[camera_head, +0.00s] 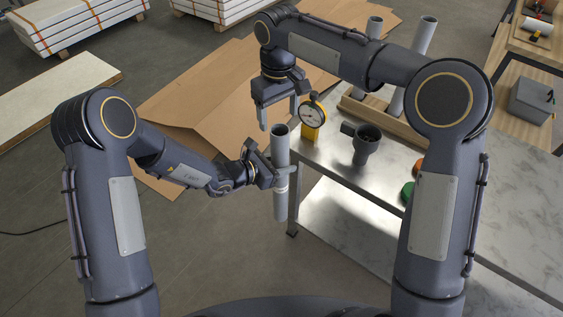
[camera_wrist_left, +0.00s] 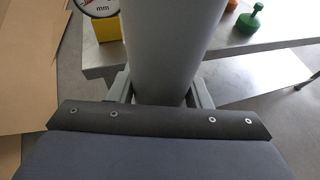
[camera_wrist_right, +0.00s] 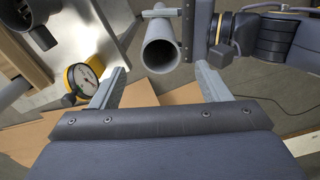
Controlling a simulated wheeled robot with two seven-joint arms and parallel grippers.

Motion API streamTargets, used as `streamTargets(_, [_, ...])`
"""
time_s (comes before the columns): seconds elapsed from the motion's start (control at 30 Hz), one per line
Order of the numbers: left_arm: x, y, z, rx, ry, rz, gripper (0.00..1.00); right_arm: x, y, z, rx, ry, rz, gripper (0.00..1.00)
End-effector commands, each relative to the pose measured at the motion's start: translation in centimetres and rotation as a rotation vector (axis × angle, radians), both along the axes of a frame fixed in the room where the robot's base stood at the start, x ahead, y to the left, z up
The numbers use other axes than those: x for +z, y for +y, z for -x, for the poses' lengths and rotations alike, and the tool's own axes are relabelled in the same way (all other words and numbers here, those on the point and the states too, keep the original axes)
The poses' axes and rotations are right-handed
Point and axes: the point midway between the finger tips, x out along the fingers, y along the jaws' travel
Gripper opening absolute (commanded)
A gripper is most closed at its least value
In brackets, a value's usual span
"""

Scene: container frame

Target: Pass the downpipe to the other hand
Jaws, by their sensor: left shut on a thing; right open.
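The downpipe (camera_head: 281,200) is a grey tube held upright in the air, in front of the table's left corner. My left gripper (camera_head: 283,172) is shut around its middle. In the left wrist view the downpipe (camera_wrist_left: 170,45) fills the space between the fingers (camera_wrist_left: 160,92). My right gripper (camera_head: 278,115) is open and empty, with its fingers pointing down, above and slightly left of the downpipe's upper end. In the right wrist view the downpipe's open end (camera_wrist_right: 160,55) shows ahead of the spread fingers (camera_wrist_right: 160,85), apart from them.
A metal table (camera_head: 340,150) carries a yellow dial gauge (camera_head: 312,115), a dark grey pipe fitting (camera_head: 366,143) and a wooden rack (camera_head: 375,112) with standing grey pipes (camera_head: 420,40). Orange and green items sit near my right arm. Cardboard (camera_head: 205,105) lies on the floor behind.

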Motion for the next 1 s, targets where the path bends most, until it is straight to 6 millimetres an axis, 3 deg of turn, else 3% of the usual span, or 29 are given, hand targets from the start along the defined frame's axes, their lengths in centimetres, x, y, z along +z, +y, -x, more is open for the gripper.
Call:
streamTargets(0.27, [0.1, 0.0, 0.0, 0.0, -0.002, 0.001, 0.14, 2.8, -0.6, 0.3, -0.005, -0.008, -0.005, 0.7])
streamTargets(0.37, [0.1, 0.0, 0.0, 0.0, -0.002, 0.001, 0.14, 4.0, -2.4, 1.3, -0.024, -0.03, -0.02, 0.7])
streamTargets(0.47, [0.1, 0.0, 0.0, 0.0, -0.002, 0.001, 0.14, 5.5, -5.5, 3.5, -0.065, -0.064, -0.049, 0.7])
streamTargets(0.63, [0.1, 0.0, 0.0, 0.0, -0.002, 0.001, 0.14, 6.8, -11.8, 9.6, -0.186, -0.132, -0.127, 0.7])
streamTargets(0.8, [0.1, 0.0, 0.0, 0.0, -0.001, 0.002, 0.14, 5.8, -16.4, 16.8, -0.348, -0.201, -0.23, 0.7])
streamTargets(1.0, [0.1, 0.0, 0.0, 0.0, -0.002, 0.001, 0.14, 2.5, -18.5, 24.4, -0.544, -0.281, -0.368, 0.7])
